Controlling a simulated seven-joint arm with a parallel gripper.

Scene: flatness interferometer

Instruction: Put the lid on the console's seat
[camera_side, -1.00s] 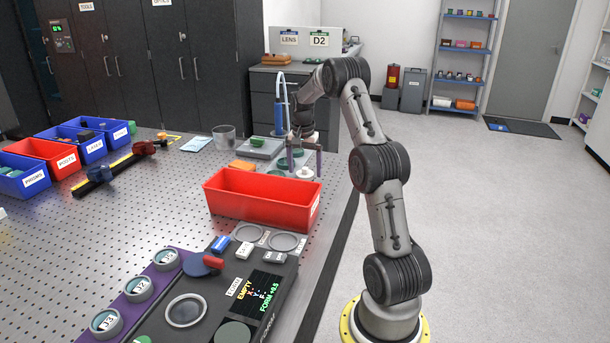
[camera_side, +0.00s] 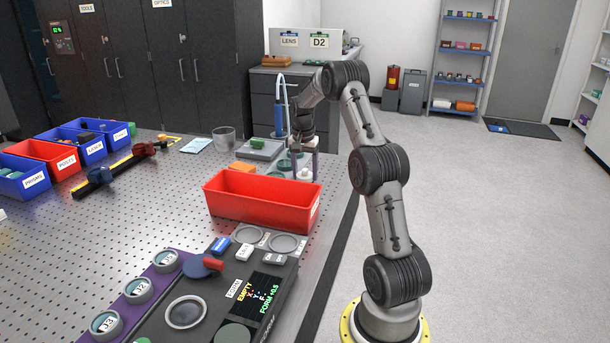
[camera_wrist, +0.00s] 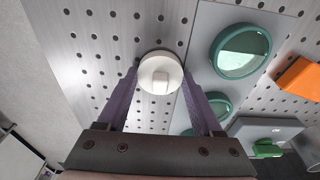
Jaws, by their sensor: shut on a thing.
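The white round lid (camera_wrist: 161,73) with a small raised knob sits between my gripper's (camera_wrist: 159,80) two purple fingers in the wrist view. The fingers are shut on its sides. In the side view my gripper (camera_side: 303,168) is at the far right of the perforated table, behind the red bin, with the white lid (camera_side: 304,174) low between the fingers. I cannot tell whether the lid touches the table. The dark console (camera_side: 222,282) is in the foreground; its round ringed seat (camera_side: 185,312) looks empty, and its display reads EMPTY.
The red bin (camera_side: 262,197) stands between my gripper and the console. Green-rimmed round pieces (camera_wrist: 241,51) lie on a grey plate beside the lid. An orange block (camera_wrist: 299,78) and a grey box with a green piece (camera_wrist: 268,148) are nearby. Blue and red bins stand at left.

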